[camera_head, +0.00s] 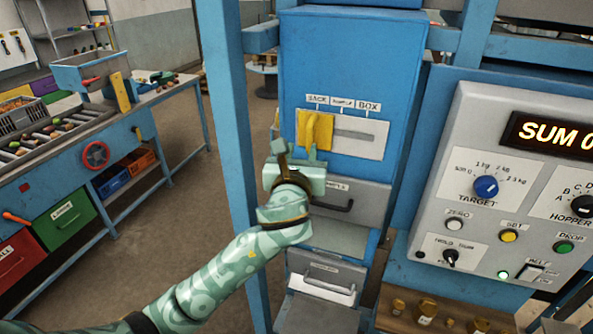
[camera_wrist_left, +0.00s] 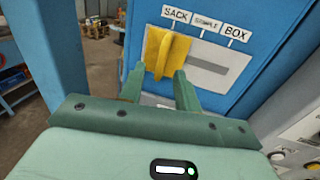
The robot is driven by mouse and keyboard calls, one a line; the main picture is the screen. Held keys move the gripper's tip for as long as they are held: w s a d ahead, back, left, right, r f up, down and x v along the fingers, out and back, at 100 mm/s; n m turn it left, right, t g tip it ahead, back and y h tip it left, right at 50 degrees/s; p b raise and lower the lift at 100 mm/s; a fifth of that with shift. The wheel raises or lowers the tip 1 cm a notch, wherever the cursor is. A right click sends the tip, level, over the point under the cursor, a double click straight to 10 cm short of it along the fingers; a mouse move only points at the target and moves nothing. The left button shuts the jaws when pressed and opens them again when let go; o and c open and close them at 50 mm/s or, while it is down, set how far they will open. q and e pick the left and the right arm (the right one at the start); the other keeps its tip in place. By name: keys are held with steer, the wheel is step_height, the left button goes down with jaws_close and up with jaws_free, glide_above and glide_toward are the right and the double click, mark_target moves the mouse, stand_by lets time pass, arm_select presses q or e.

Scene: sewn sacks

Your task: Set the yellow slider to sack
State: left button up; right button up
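The yellow slider (camera_head: 314,130) sits at the left end of its slot in a pale plate (camera_head: 372,146) on the blue cabinet, under the SACK label (camera_head: 317,99). The slider also shows in the left wrist view (camera_wrist_left: 165,52), with its upright ridge below SACK. My left gripper (camera_head: 297,153) is at the slider's lower part. In the left wrist view (camera_wrist_left: 160,82) its fingers are apart, one toward each side of the ridge's lower end. I cannot tell whether they touch it.
The SAMPLE and BOX labels (camera_head: 368,106) are right of SACK. A grey drawer with a dark handle (camera_head: 335,206) is below the slider. A blue post (camera_head: 228,120) stands left, and a control panel (camera_head: 500,190) reading SUM is at right.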

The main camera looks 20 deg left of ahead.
arm_select(q)
steer(key=v, duration=0.6)
stand_by(0.3)
